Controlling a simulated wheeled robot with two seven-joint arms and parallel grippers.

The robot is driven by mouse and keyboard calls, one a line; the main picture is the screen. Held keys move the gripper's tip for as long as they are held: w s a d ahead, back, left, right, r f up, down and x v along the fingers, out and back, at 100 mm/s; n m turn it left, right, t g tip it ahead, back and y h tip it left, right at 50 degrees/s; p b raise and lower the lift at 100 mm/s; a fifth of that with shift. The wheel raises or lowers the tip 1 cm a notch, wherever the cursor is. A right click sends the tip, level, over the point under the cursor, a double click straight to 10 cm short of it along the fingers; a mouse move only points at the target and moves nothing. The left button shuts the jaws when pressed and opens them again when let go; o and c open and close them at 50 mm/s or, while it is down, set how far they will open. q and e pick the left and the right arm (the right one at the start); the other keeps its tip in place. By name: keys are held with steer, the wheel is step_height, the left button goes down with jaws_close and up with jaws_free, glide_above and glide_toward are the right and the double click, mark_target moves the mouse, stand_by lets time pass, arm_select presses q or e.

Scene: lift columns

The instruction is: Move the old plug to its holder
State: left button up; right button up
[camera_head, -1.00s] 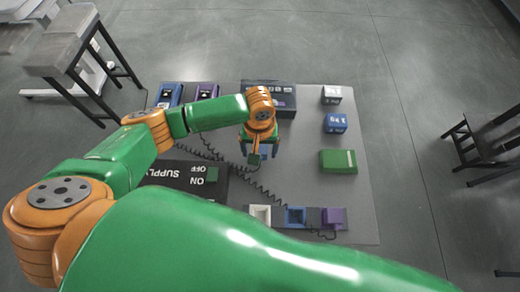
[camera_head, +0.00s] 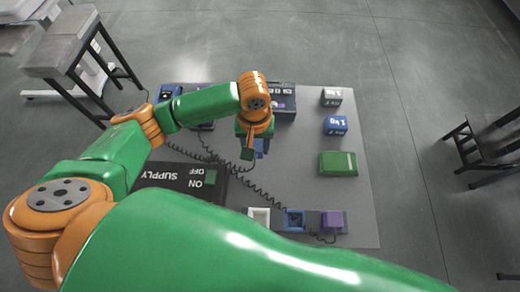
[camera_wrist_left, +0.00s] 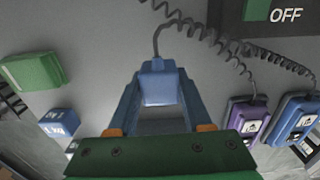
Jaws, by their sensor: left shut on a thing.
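My left gripper (camera_head: 254,150) hangs over the middle of the grey mat. In the left wrist view it is shut on a blue plug (camera_wrist_left: 161,86), which has a coiled dark cord running from its end. In the head view the plug is mostly hidden by the gripper. Near the mat's front edge stand a white-rimmed holder (camera_head: 259,214) and an open blue holder (camera_head: 294,219). Beside them a purple block (camera_head: 332,221) sits at the right, with a cord at it. The held plug is apart from these holders. No right gripper shows.
A black supply panel (camera_head: 170,178) with a green switch lies left of the holders. A green box (camera_head: 338,163), a blue weight (camera_head: 335,125) and a dark weight (camera_head: 331,96) line the right. A dark box (camera_head: 284,103) stands behind the gripper. Coiled cords cross the mat.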

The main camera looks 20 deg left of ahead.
arm_select(q)
steer(key=s+a+r+p, duration=0.3)
steer(key=s+a+r, duration=0.1)
steer(key=r, duration=0.2)
steer(key=s+a+r+p, duration=0.3)
steer(key=s+a+r, duration=0.1)
steer(key=r, duration=0.3)
steer(key=shift+s+a+r+p, duration=0.25)
steer(key=shift+s+a+p, duration=0.1)
steer(key=shift+s, duration=0.35)
stand_by(0.4)
steer(key=s+d+p, duration=0.1)
steer(key=s+d, duration=0.2)
steer(key=d, duration=2)
steer(key=f+b, duration=0.3)
steer(key=f, duration=0.5)
steer(key=f+b, duration=0.4)
steer(key=f, duration=0.4)
steer(key=shift+s+d, duration=0.15)
steer(key=shift+s, duration=0.05)
